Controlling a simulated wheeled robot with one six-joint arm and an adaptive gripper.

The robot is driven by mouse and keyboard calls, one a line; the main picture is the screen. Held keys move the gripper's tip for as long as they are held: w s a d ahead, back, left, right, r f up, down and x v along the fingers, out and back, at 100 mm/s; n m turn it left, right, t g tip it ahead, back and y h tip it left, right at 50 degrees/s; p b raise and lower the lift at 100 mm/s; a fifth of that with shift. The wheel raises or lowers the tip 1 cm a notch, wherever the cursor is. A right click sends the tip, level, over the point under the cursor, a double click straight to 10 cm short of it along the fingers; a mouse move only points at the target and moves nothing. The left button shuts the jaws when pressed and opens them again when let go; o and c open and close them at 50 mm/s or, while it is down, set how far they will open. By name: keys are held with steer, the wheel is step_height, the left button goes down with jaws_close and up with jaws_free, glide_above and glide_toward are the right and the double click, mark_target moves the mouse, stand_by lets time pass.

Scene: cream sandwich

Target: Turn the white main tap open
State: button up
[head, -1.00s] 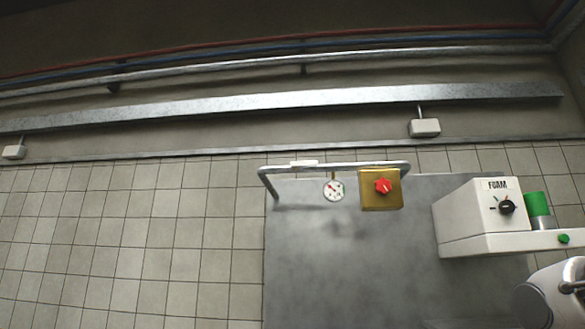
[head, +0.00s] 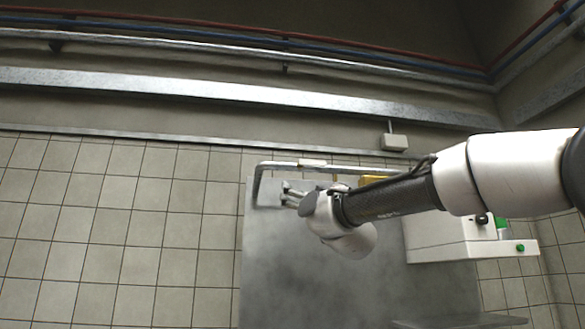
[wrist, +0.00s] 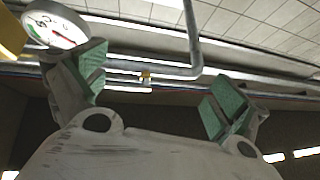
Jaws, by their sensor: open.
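The white main tap (head: 312,162) shows in the head view as a small white bar lying along the top of the grey pipe (head: 275,165), left of its middle. In the wrist view the pipe (wrist: 178,69) carries a small brass fitting (wrist: 146,76) between my fingers; the white bar beside it is hard to make out. My gripper (head: 290,194) is in front of the steel panel, below and left of the tap in the head view. In the wrist view my gripper (wrist: 160,85) is open, its green pads wide apart, with nothing between them close up.
A round gauge (wrist: 55,30) is close to the left finger in the wrist view. My arm hides most of the brass box (head: 374,179) in the head view. The white foam unit (head: 430,237) stands right of it. Tiled wall (head: 130,230) on the left is clear.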

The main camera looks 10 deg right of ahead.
mark_target(313, 164)
steer(key=s+d+r+m+t+h, duration=0.2)
steer(key=d+r+m+t+h, duration=0.1)
steer(key=r+h, duration=0.2)
steer(key=shift+n, duration=0.3)
steer(key=x, duration=0.7)
steer(key=shift+f, duration=0.1)
steer(key=c, duration=1.5)
steer(key=shift+o, duration=0.2)
